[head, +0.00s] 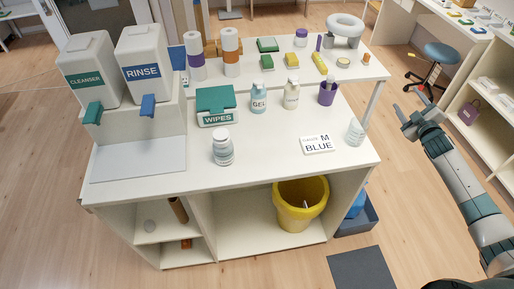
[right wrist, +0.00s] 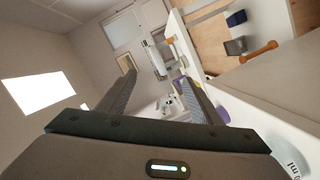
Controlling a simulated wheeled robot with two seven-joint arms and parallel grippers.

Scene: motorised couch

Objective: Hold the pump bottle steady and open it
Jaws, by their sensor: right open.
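Several bottles stand upright on the white table, and I cannot tell for sure which is the pump bottle. A clear bottle with a white cap (head: 222,147) is near the front middle. A GEL bottle (head: 258,99) and a white-labelled bottle (head: 291,95) stand behind it. CLEANSER (head: 88,72) and RINSE (head: 146,66) dispensers with levers stand at the left. My right gripper (head: 411,104) is open and empty, off the table's right side, apart from all bottles. Its spread fingers (right wrist: 157,80) also show in the right wrist view. My left gripper is out of view.
A yellow bucket (head: 300,205) sits below.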

